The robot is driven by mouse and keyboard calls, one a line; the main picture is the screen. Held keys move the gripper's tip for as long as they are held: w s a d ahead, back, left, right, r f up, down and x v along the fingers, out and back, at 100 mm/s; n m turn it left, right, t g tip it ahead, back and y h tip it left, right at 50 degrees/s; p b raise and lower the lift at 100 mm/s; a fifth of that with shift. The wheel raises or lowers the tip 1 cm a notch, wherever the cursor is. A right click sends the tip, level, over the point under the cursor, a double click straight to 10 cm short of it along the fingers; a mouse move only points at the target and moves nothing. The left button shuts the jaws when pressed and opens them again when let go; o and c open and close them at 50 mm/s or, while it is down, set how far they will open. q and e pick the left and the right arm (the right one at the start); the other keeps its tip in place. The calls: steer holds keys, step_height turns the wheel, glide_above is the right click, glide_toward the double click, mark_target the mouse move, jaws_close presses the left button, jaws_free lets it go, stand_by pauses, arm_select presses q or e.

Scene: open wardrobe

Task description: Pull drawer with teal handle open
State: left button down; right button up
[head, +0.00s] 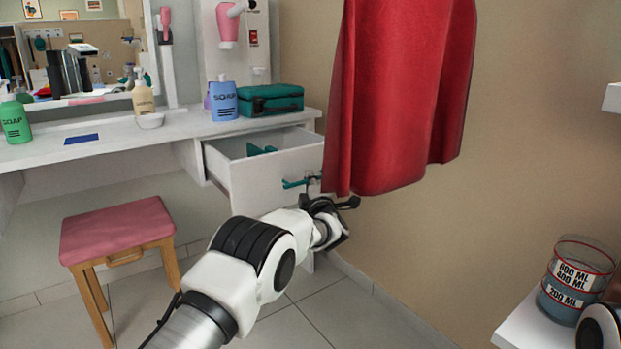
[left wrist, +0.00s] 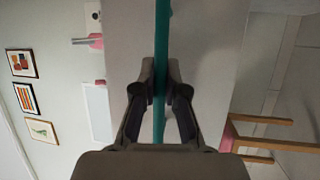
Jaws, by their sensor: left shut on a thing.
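The white drawer (head: 272,176) under the dressing table stands partly open, with teal items showing inside. Its teal handle (head: 298,182) is on the front face. My right gripper cannot be made out in the head view.
A red cloth (head: 405,95) hangs close above my left gripper. A pink-topped stool (head: 117,230) stands left of my arm. The table (head: 120,142) carries soap bottles and a teal case (head: 270,99). A beaker (head: 577,280) stands on a shelf at lower right.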

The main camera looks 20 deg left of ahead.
arm_select(q)
steer(key=shift+s+d, duration=0.15)
steer(key=shift+d, duration=0.05)
steer(key=c, duration=1.2)
jaws_free()
steer(key=v, duration=1.2)
steer(key=shift+f, duration=0.15)
